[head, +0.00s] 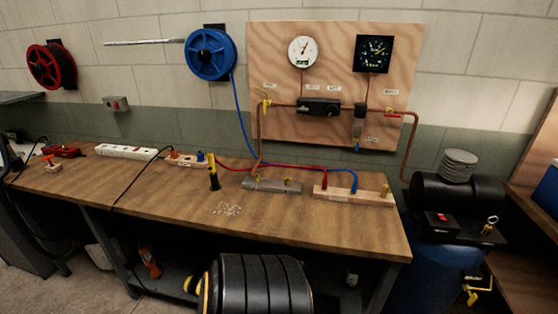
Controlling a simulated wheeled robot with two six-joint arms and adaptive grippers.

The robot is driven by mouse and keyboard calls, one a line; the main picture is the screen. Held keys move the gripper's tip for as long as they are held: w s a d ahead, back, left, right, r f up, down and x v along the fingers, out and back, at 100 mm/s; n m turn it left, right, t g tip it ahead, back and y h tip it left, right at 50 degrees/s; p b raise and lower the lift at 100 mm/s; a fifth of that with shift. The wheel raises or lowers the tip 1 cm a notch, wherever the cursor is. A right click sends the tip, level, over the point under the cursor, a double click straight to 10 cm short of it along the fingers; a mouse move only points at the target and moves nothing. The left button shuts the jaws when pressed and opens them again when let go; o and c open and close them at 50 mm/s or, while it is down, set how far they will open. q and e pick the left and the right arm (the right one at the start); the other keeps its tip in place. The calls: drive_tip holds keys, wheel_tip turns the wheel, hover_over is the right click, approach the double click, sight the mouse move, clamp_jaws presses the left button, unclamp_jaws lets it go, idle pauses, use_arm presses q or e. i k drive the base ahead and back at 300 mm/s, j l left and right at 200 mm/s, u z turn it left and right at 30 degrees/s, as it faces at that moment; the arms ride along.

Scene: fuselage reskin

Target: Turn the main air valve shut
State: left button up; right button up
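A plywood panel (335,58) on the wall carries copper pipe and air fittings. A small yellow valve handle (266,102) sits at the left end of the pipe, apparently upright. The labels are too small to read surely, so I cannot tell which is the main air valve. A further yellow handle (473,293) shows low on the blue tank (430,275) at the right. Neither of my grippers shows in the head view.
A wooden workbench (150,190) stands below the panel, with a wooden block (355,195), a grey bar (273,187) and red and blue hoses on it. A round white gauge (302,51) and a black square gauge (373,53) hang above the pipe. A blue reel (210,52) is left.

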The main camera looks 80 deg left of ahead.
sight(389, 114)
drive_tip(key=u, duration=1.95)
